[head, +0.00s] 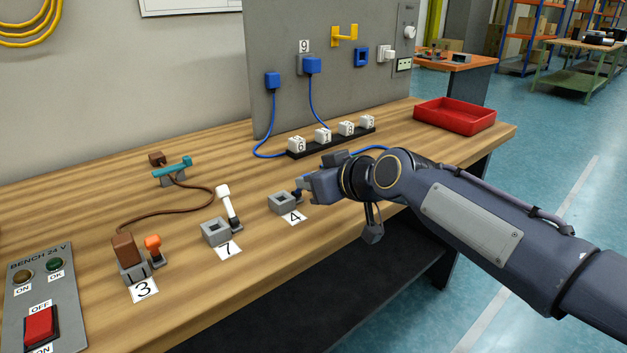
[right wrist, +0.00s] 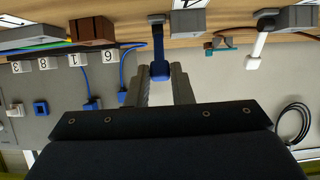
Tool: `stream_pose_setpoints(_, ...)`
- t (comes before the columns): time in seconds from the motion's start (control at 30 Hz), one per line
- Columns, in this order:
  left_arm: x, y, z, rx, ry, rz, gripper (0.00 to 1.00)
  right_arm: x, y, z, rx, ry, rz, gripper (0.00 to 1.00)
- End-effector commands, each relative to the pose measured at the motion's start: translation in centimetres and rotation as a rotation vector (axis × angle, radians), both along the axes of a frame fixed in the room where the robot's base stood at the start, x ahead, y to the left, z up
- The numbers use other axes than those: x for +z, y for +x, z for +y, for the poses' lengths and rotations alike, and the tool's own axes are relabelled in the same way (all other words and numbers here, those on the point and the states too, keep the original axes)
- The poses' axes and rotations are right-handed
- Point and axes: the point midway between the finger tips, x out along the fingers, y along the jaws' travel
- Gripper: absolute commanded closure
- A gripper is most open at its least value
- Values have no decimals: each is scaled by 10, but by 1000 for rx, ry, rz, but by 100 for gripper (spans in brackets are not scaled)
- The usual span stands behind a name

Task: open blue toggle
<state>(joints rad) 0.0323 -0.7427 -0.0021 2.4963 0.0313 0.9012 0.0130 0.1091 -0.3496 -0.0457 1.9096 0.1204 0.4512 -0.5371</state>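The blue toggle (head: 298,193) stands beside a small grey socket block (head: 283,202) at the label 4 (head: 294,217). In the right wrist view its dark lever ends in a blue knob (right wrist: 160,71). My right gripper (head: 310,187) reaches in from the right at the toggle. In the right wrist view the fingers of my right gripper (right wrist: 160,75) stand apart on either side of the knob, with a narrow gap seeming to show; contact is not clear. In the head view the gripper partly hides the toggle. My left gripper is not in view.
A white toggle (head: 226,203) stands at label 7, and an orange toggle (head: 154,248) at label 3. A strip of numbered white cubes (head: 333,140) lies behind my gripper. A red tray (head: 454,116) sits at the right end of the bench. A switch panel (head: 40,303) is front left.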

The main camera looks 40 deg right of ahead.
Motion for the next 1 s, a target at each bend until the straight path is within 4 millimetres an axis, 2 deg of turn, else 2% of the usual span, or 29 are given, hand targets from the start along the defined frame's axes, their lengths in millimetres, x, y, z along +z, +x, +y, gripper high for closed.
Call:
stream_pose_setpoints(0.03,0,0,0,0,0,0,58,0,0,0,0,0,0,74)
stream_pose_setpoints(0.17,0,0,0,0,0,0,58,0,0,0,0,0,0,58)
stream_pose_setpoints(0.47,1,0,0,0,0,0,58,2,-2,0,-1,0,-1,58)
stream_pose_setpoints(0.57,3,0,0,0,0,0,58,7,-11,-1,-2,0,-4,58)
stream_pose_setpoints(0.8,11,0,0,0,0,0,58,25,-49,-4,-2,0,-5,58)
stream_pose_setpoints(1.0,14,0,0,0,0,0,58,33,-68,-6,-1,0,-2,58)
